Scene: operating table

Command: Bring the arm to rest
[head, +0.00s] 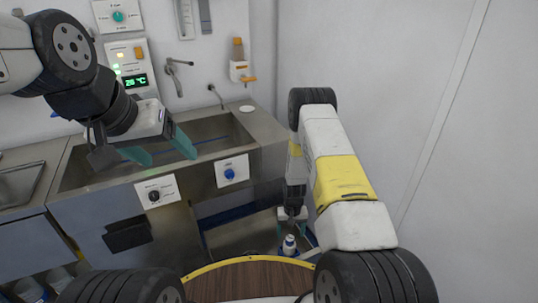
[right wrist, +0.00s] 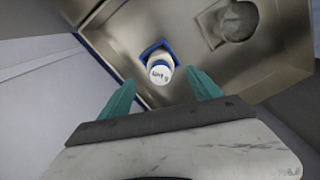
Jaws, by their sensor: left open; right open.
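My left gripper (head: 165,153) is open and empty, raised in front of the steel sink at the left of the head view. My right arm (head: 335,175) reaches down on the right side, with its open right gripper (head: 291,229) pointing down. A small white bottle (head: 289,243) stands just below the right fingers.
The steel sink (head: 245,120) with a wall tap (head: 178,75) lies behind. A wooden round surface (head: 240,283) with a yellow rim is at the front. A plain wall bounds the right.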

